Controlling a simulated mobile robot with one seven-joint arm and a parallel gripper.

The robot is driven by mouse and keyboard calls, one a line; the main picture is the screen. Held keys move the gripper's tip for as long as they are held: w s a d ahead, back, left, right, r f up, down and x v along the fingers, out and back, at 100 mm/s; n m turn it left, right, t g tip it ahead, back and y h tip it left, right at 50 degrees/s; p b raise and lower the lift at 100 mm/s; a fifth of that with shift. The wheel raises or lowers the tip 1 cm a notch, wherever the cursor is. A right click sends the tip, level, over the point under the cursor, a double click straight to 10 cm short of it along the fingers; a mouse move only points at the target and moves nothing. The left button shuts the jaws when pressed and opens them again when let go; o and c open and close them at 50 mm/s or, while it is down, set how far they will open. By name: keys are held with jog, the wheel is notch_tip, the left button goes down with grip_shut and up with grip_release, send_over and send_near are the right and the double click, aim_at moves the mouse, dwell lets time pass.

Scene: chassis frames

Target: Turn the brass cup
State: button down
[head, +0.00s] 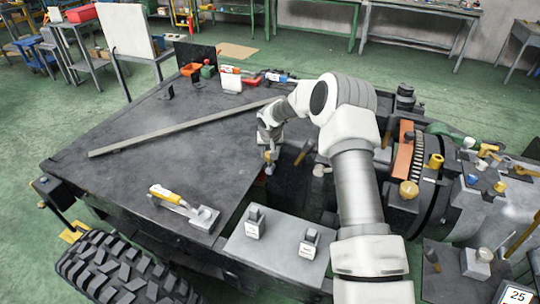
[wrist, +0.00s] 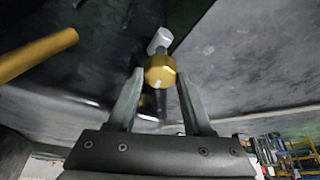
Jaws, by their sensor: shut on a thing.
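The brass cup (wrist: 160,70) is a short round brass piece with a pale mark on its face, in the middle of the wrist view. A grey cylindrical part (wrist: 160,40) shows just beyond it. My gripper (wrist: 157,82) has a finger on each side of the cup and is shut on it. In the head view my gripper (head: 269,160) points down at the inner edge of the dark deck, with a small brass spot (head: 269,170) at its tips. The cup is mostly hidden there.
A brass rod (wrist: 38,54) lies left of my fingers in the wrist view. A long grey bar (head: 180,128) lies across the deck. A yellow-handled tool (head: 168,195) lies in front. Two labelled blocks stand on a grey plate (head: 280,232). Brass fittings (head: 408,189) crowd the right.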

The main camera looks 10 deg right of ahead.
jog(key=m+b, duration=0.1)
jog(key=b, duration=0.1)
jog(key=m+h+b, duration=0.1)
jog(key=shift+a+f+b, duration=0.2)
jog(key=shift+f+b, duration=0.1)
jog(key=shift+b, duration=0.1)
jog(key=m+h+b, duration=0.1)
jog(key=m+b, duration=0.2)
jog(key=shift+g, duration=0.3)
jog(key=m, duration=0.1)
jog(key=m+b, duration=0.1)
jog(key=shift+w+a+r+m+g+h, duration=0.1)
jog(key=shift+r+m+g+h, duration=0.1)
jog(key=shift+m+g+h, duration=0.15)
jog(key=shift+r+m+g+h, duration=0.1)
jog(key=shift+m+g+h, duration=0.45)
jog(key=shift+m, duration=1.5)
jog(key=shift+w, duration=0.1)
jog(key=c, duration=0.6)
grip_release()
